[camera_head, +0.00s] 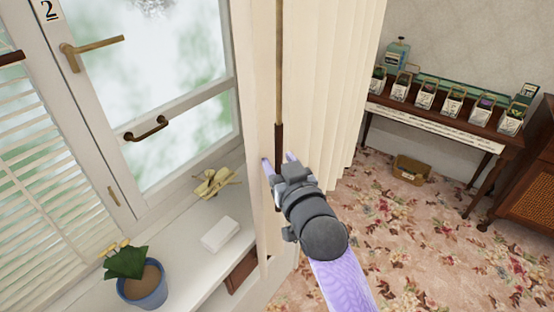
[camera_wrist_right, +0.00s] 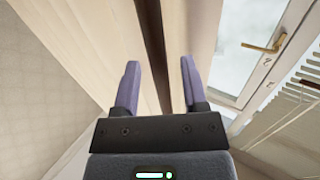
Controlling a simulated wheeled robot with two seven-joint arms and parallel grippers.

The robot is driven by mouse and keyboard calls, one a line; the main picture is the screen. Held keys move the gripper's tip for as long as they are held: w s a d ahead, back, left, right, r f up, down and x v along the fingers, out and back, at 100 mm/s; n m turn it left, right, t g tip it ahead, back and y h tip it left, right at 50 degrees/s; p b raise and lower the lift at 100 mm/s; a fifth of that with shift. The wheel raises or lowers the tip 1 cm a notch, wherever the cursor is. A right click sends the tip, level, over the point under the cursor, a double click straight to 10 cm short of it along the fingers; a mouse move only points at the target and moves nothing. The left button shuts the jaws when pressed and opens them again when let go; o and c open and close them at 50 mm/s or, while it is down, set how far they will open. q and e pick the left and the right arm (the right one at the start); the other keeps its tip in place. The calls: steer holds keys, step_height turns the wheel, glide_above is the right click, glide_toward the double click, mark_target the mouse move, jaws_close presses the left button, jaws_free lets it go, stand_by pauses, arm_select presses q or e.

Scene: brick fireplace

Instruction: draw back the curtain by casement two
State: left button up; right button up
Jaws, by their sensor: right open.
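A cream pleated curtain (camera_head: 338,80) hangs at the right side of casement two (camera_head: 218,100), whose frame bears a "2" label (camera_head: 48,9). A thin draw rod (camera_head: 279,60) with a dark brown grip (camera_head: 278,138) hangs in front of the curtain. My right gripper (camera_head: 278,162) is open at the lower part of the grip. In the right wrist view the dark grip (camera_wrist_right: 153,45) runs between the two lilac fingers (camera_wrist_right: 159,66), with gaps showing on both sides. My left gripper is not in view.
The sill holds a blue plant pot (camera_head: 145,288), a white block (camera_head: 220,234) and a yellowish object (camera_head: 215,183). Casement two has a brass handle (camera_head: 92,46) and a dark pull (camera_head: 147,129). A table (camera_head: 440,128) with several small boxes stands at right; floral carpet (camera_head: 400,245) lies before it.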

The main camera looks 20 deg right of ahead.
steer(key=shift+w, duration=0.5)
jaws_close()
stand_by(0.7)
stand_by(0.4)
